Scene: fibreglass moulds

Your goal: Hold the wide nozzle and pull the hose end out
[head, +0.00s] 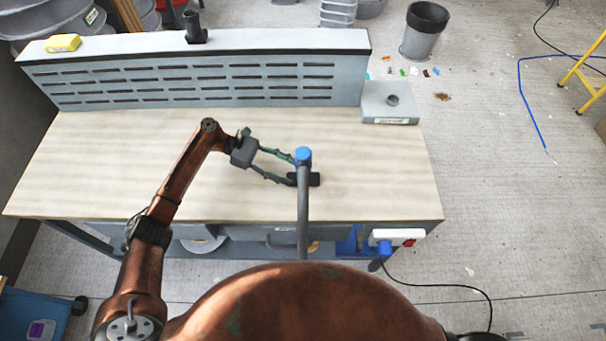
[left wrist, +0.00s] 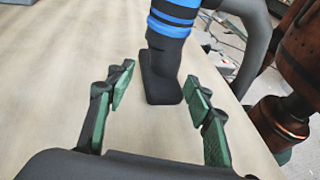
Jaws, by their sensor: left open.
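The wide nozzle (head: 314,180) is black and stands upright on the wooden bench top, its flat foot down. A grey hose (head: 303,215) with a blue end (head: 303,154) meets the nozzle's top and runs back toward me. My left gripper (head: 294,170) is open at the nozzle's left side. In the left wrist view its green-padded fingers lie either side of the black nozzle (left wrist: 163,75), with gaps on both sides. Blue bands (left wrist: 173,18) show above the nozzle there. The hose hides part of the nozzle in the head view. My right gripper is not in view.
A slotted grey extraction panel (head: 215,82) runs along the bench's back edge, with a small grey block (head: 385,108) at its right. A power strip (head: 397,237) hangs at the front right edge. The wooden bench top (head: 100,170) is clear on the left.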

